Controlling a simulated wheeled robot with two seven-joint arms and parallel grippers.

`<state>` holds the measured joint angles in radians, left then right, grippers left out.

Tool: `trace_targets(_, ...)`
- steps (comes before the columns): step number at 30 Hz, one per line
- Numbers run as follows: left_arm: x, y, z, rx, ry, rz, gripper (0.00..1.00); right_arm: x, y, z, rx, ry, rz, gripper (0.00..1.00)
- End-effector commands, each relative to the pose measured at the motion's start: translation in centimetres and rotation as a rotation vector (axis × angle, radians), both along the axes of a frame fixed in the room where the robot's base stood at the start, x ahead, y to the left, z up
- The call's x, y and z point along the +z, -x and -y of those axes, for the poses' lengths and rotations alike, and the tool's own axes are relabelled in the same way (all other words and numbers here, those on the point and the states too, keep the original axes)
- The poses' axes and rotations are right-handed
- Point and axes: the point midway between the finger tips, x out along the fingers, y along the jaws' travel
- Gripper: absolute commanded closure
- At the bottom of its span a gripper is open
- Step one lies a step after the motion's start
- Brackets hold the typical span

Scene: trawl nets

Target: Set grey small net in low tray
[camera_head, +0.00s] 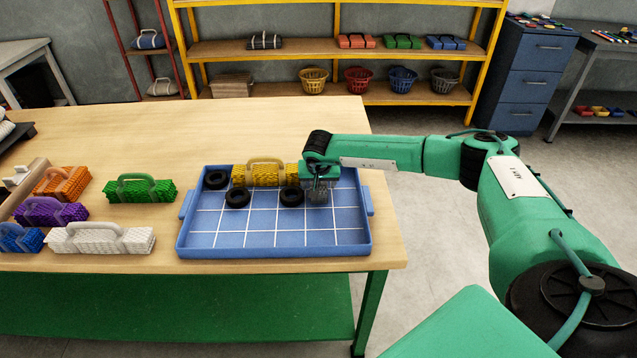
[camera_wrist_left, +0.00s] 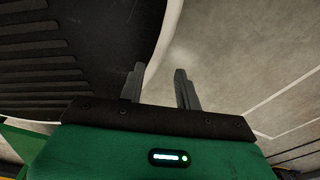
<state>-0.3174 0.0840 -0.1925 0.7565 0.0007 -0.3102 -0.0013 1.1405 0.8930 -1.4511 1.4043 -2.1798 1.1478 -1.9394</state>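The low tray is probably the blue tray (camera_head: 275,253) with white grid lines, on the table. In it lie a yellow net bundle (camera_head: 258,174) with a handle and several black rings (camera_head: 237,198). My right gripper (camera_head: 318,192) points down over the tray's right part, beside the rings. A small grey shape shows at its fingers; I cannot tell whether it is the grey small net or only the fingers, nor whether they are shut. My left gripper (camera_wrist_left: 160,85), in the left wrist view, has its fingers apart with nothing between them. It is outside the head view.
Orange (camera_head: 62,183), purple (camera_head: 50,212), blue (camera_head: 20,238), white (camera_head: 101,239) and green (camera_head: 139,188) bundles lie on the table's left. The tray's front cells are empty. A yellow shelf (camera_head: 339,50) with baskets stands behind.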

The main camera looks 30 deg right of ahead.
Motion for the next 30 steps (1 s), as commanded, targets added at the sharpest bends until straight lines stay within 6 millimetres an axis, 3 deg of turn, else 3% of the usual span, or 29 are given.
trace_targets(10,-0.2,0.2,0.0,0.0,0.0,0.0,0.66,1.0,0.3,-0.1,0.0,0.0,0.001,0.33)
trace_targets(16,-0.7,0.1,0.1,0.001,0.0,-0.007,0.66,4.6,1.5,-0.9,0.001,0.0,0.005,0.33)
trace_targets(22,-0.7,-1.4,0.3,0.003,0.002,0.008,0.66,8.5,2.8,-1.8,0.002,0.0,0.005,0.33)
trace_targets(30,-0.5,-2.5,0.0,0.002,-0.002,0.02,0.66,11.2,3.8,-2.3,0.0,0.0,0.002,0.33)
